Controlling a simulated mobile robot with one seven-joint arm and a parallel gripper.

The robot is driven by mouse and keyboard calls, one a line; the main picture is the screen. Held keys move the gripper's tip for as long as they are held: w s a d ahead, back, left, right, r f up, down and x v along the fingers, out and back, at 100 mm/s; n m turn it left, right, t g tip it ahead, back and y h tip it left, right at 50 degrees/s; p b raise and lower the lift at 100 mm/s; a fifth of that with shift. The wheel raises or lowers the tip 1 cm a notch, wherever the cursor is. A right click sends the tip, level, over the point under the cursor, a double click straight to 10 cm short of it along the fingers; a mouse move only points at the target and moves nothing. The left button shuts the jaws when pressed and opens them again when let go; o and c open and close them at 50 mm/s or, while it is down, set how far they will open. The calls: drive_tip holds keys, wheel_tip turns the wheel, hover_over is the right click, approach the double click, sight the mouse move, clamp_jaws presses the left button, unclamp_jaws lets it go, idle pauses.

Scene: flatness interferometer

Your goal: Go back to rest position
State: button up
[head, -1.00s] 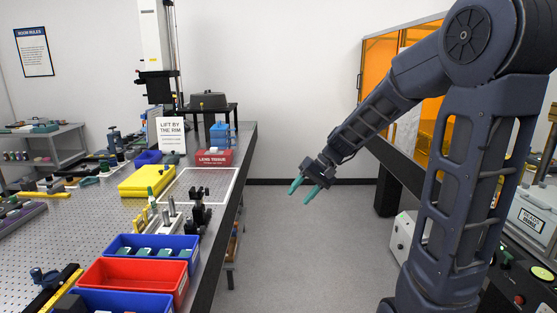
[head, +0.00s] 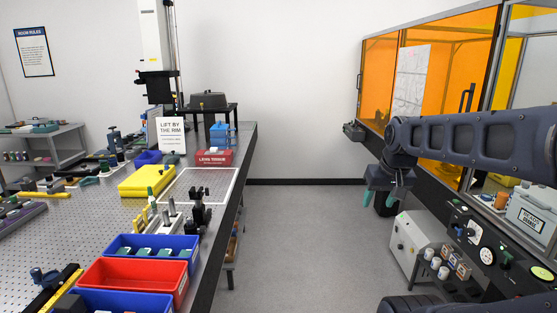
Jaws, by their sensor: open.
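My gripper (head: 382,198) hangs at the right of the head view, its two teal fingers pointing down and apart, with nothing between them. It is over the aisle side of the right-hand bench, well clear of the left table. My forearm reaches in from the right edge, roughly level. The upper part of my arm is mostly out of the picture.
The perforated table (head: 90,230) at left holds a red bin (head: 135,278), a blue bin (head: 150,247), a yellow case (head: 146,180) and a tissue box (head: 214,158). An orange enclosure (head: 445,75) and a control panel (head: 480,245) stand at right. The aisle floor (head: 300,240) is clear.

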drive_tip(key=shift+s+d+r+h, duration=0.1)
drive_tip(key=shift+s+d+h, duration=0.2)
drive_tip(key=shift+s+d, duration=0.3)
